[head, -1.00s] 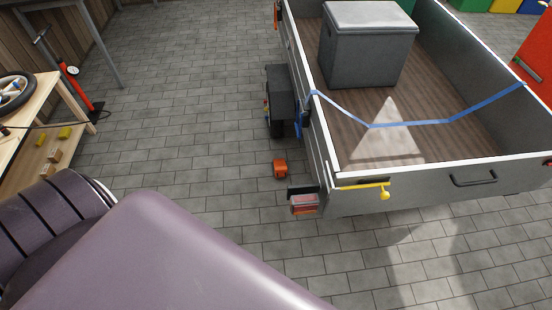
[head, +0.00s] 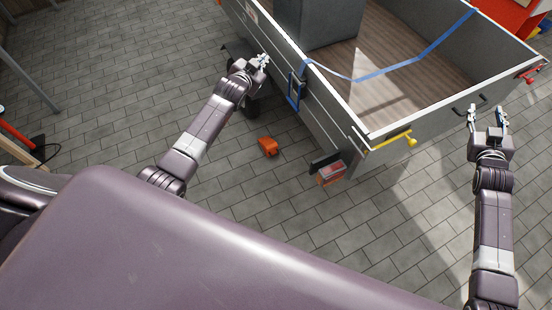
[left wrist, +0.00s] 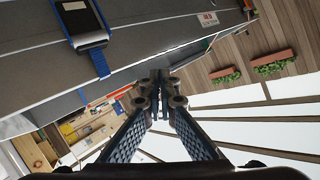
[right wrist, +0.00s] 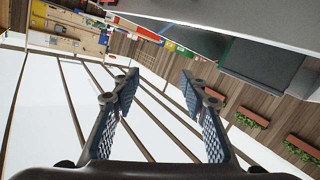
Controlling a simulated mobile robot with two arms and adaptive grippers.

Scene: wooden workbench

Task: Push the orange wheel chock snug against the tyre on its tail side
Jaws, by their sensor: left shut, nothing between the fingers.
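The orange wheel chock (head: 268,146) lies on the paving beside the trailer (head: 325,118), apart from the tyre (head: 252,109), on the side nearer the tail. The tyre is mostly hidden by my left gripper and the mudguard. My left gripper (head: 263,60) is shut and empty, raised above the wheel by the trailer's side wall; its closed fingers show in the left wrist view (left wrist: 158,88). My right gripper (head: 487,114) is open and empty, near the tailgate's right end; its spread fingers show in the right wrist view (right wrist: 158,88). Neither gripper touches the chock.
A tail light (head: 331,173) and a yellow lever (head: 392,143) stick out at the trailer's rear corner. A blue strap (head: 294,92) hangs on the side wall. A grey box (head: 318,22) stands in the bed. The paving left of the chock is clear.

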